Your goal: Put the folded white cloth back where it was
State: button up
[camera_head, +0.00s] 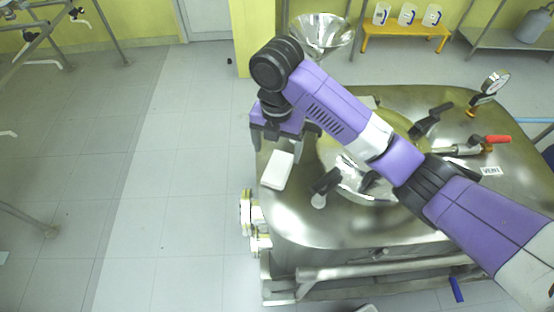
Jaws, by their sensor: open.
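The folded white cloth (276,170) lies flat on the left edge area of the shiny steel vessel top (300,225). My gripper (284,142) hangs just beyond the cloth in the head view, pointing down, with its dark fingers apart. I see nothing between the fingers. The cloth looks separate from the fingers, though the height between them is hard to judge. My purple arm crosses the vessel top from the lower right and hides part of it.
A hatch with black clamps (326,182) is right of the cloth. A steel funnel (321,32) rises behind my arm. A gauge (490,85) and red-handled valve (490,139) stand at the right. An orange bench (405,30) holds white jugs.

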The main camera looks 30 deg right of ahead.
jog(key=shift+r+p, duration=0.45)
jog(key=shift+r, duration=1.45)
jog(key=shift+a, duration=0.1)
